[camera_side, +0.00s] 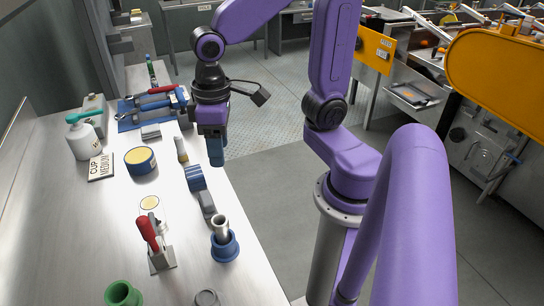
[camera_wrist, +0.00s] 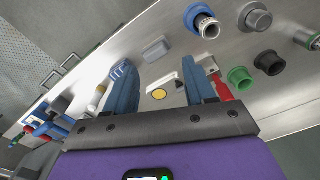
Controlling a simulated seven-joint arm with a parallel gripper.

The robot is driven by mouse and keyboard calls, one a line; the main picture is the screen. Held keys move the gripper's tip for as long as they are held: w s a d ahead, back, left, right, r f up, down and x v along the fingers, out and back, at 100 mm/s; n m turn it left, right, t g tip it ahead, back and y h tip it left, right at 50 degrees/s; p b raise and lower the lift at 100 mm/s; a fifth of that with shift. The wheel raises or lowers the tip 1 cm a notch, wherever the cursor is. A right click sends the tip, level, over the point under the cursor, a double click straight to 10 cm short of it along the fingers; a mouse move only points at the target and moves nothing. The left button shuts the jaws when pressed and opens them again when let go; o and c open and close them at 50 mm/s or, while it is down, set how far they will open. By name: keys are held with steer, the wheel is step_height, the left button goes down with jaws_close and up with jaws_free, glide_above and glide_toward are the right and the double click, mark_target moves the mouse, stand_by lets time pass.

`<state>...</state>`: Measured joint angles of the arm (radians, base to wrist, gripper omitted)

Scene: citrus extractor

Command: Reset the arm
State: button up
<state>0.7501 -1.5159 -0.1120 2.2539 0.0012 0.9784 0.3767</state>
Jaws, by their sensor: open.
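My gripper (camera_side: 215,155) hangs from my purple arm over the right edge of the metal bench (camera_side: 95,235), fingers pointing down. Its two blue fingers are spread apart in the wrist view (camera_wrist: 157,78), with nothing held between them. Below it in the side view lie a blue ribbed piece (camera_side: 196,178) and a small pale-bodied piece (camera_side: 181,150). The gripper appears apart from both. The exact height of the fingertips above the bench is hard to tell.
A blue-rimmed round container (camera_side: 141,161), red-handled tool (camera_side: 149,234), blue cup with metal tube (camera_side: 223,245) and green cup (camera_side: 122,293) stand on the bench. A blue tool tray (camera_side: 135,120) lies farther back. Open floor (camera_side: 270,175) is right of the bench.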

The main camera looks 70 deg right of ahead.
steer(key=s+d+f+n, duration=0.2)
steer(key=s+n, duration=0.6)
steer(key=s, duration=0.2)
steer(key=shift+s, duration=0.35)
